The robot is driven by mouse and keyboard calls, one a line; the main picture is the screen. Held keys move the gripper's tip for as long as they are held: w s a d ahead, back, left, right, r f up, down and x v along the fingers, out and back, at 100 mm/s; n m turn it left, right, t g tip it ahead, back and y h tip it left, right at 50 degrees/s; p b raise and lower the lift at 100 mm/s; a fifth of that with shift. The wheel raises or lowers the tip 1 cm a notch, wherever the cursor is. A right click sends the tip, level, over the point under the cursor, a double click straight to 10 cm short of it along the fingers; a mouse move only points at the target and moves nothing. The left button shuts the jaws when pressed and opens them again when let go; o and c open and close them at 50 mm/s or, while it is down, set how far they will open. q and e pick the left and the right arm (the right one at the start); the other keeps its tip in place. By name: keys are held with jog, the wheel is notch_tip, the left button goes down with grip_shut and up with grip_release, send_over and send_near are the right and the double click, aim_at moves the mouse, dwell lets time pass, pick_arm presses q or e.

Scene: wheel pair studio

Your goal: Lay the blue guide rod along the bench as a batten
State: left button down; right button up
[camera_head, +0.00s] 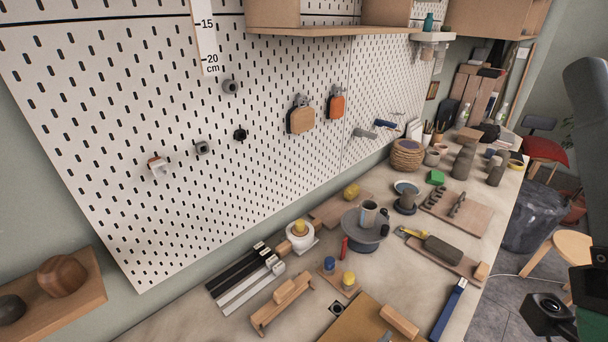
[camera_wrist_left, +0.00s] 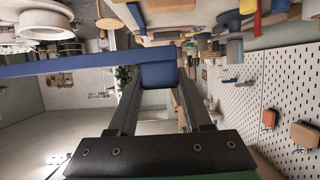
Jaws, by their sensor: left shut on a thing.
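The blue guide rod (camera_head: 447,310) shows at the lower right of the head view, slanting along the front edge of the bench (camera_head: 405,280) and running out of the bottom of the frame. I cannot tell there whether it touches the bench. In the left wrist view the blue rod (camera_wrist_left: 70,65) runs from the left edge to my left gripper (camera_wrist_left: 158,76), whose fingers are shut on its blue end part. The left gripper's fingers do not show in the head view. My right gripper shows in neither view.
A wooden board with a dark block (camera_head: 443,250) lies beside the rod's far end. A brown board (camera_head: 360,322) with a wooden block is left of the rod. A grey turntable (camera_head: 362,232) with a cup stands behind. Dark and light bars (camera_head: 240,280) lie near the pegboard.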

pick_arm(q)
jog(key=a+f+n+t+y, duration=0.1)
jog(key=a+f+n+y, duration=0.15)
jog(key=a, duration=0.65)
jog(key=a+f+n+t+y, duration=0.1)
jog(key=a+f+t+y, duration=0.15)
jog(key=a, duration=0.75)
jog(key=s+a+f+n+y, duration=0.1)
jog(key=s+a, duration=0.3)
jog(key=a, duration=0.5)
jog(key=s+a+f+n+y, duration=0.1)
jog(key=s+a+n+y, duration=0.2)
jog(key=a, duration=0.6)
jog(key=shift+s+a+f+n+y, duration=0.15)
jog(key=shift+s+a+n+y, duration=0.15)
jog(key=shift+s+n, duration=0.5)
jog(key=shift+s+d+t, duration=0.1)
jog(key=shift+s+t, duration=0.05)
jog(key=shift+t, duration=0.1)
